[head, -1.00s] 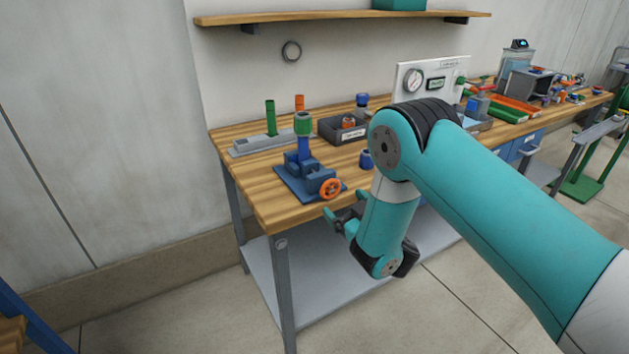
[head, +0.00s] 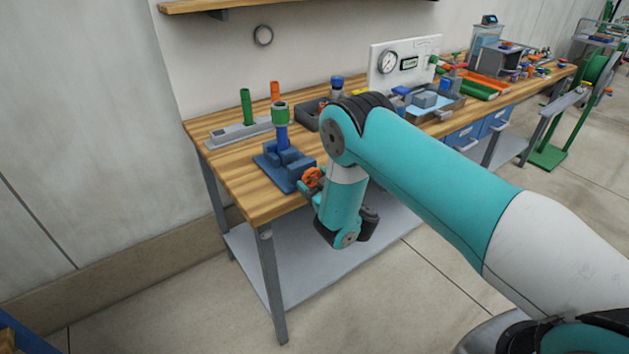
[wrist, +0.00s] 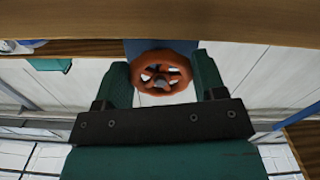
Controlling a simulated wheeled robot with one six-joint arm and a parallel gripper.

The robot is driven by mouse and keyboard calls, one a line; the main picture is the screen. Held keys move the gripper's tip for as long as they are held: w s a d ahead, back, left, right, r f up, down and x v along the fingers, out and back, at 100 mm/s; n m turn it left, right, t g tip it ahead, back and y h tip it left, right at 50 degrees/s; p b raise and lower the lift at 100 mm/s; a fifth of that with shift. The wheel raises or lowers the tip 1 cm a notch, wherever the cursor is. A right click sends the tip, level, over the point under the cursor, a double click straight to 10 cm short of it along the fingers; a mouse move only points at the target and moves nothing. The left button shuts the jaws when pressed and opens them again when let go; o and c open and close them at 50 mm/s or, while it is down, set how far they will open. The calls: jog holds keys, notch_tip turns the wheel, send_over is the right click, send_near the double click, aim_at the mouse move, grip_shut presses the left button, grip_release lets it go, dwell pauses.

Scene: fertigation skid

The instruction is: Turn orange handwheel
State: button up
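The orange handwheel (head: 313,177) sits on the front of a blue valve body (head: 285,163) near the bench's left front edge. In the wrist view the orange handwheel (wrist: 161,71) faces me, with its spokes and grey hub visible. My gripper (wrist: 161,75) has one finger on each side of the wheel's rim, spread about as wide as the wheel. Any gap between fingers and rim is too small to tell, so contact is unclear. In the head view my gripper (head: 308,188) is at the wheel, partly hidden by my own wrist.
The wooden bench (head: 228,175) has a grey base with green and orange posts (head: 240,132) behind the valve. A gauge panel (head: 400,62) and trays stand further right. In the wrist view the bench edge (wrist: 250,32) runs close above the fingers. The floor in front is free.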

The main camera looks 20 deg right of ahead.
jog(key=shift+n, duration=0.9)
jog(key=o, duration=0.9)
jog(key=shift+o, duration=0.2)
jog(key=shift+s, duration=0.1)
